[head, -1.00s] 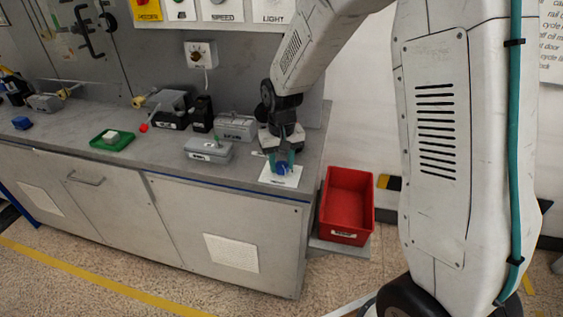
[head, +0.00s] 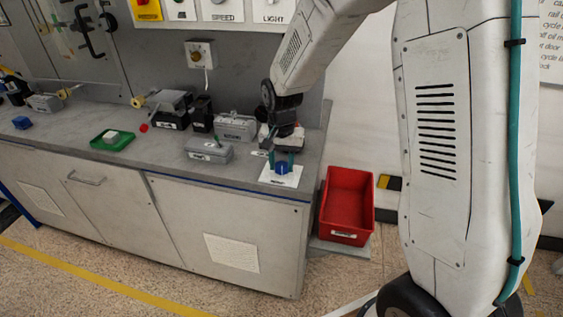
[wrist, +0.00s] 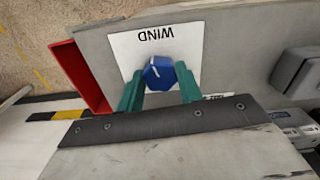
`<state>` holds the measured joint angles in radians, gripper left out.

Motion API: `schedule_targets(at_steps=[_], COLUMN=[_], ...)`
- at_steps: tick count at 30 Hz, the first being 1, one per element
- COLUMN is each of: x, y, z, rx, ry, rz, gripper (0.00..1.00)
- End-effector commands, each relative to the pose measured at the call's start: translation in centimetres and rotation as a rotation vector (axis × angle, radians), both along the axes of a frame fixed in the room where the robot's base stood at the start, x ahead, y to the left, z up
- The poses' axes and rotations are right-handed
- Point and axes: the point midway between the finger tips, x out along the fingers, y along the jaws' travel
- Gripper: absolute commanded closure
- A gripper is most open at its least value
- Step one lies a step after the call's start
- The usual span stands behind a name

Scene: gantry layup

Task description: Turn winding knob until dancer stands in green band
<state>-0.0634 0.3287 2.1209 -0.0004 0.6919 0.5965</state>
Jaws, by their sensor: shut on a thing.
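The blue winding knob (wrist: 158,74) sits on a white card marked WIND (wrist: 125,48), with a pale line on its face. In the head view the knob (head: 282,169) is at the right end of the bench, on its card (head: 268,178). My gripper (wrist: 160,82) has its green fingers on either side of the knob, shut on it. In the head view my gripper (head: 281,164) points down over the card. I cannot pick out the dancer or a green band for certain. A wall box with a round dial (head: 199,54) is too small to read.
Grey boxes (head: 209,150) and (head: 236,126) stand left of my gripper. A green tray (head: 112,141) and blue block (head: 22,123) lie farther left. The bench front by the tray is clear.

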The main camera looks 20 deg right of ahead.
Motion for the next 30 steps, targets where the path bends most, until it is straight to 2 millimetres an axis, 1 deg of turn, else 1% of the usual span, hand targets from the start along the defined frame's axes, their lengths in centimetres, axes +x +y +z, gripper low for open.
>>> schedule_targets(at_steps=[8, 9, 10, 11, 20, 23, 30], x=[-0.1, -0.1, -0.1, 0.0, 0.0, 0.1, 0.0], y=[0.1, 0.1, 0.1, 0.1, 0.0, 0.1, 0.1], z=[0.0, 0.0, 0.0, 0.0, 0.2, 1.2, 5.4], rx=[0.001, 0.001, 0.001, 0.001, 0.001, 0.001, 0.001], ry=[0.002, 0.002, 0.002, 0.002, -0.001, -0.003, -0.003], rz=[0.001, 0.001, 0.001, 0.001, 0.001, 0.001, 0.002], gripper=[0.87, 0.53, 0.45, 0.43, 0.43, 0.43, 0.43])
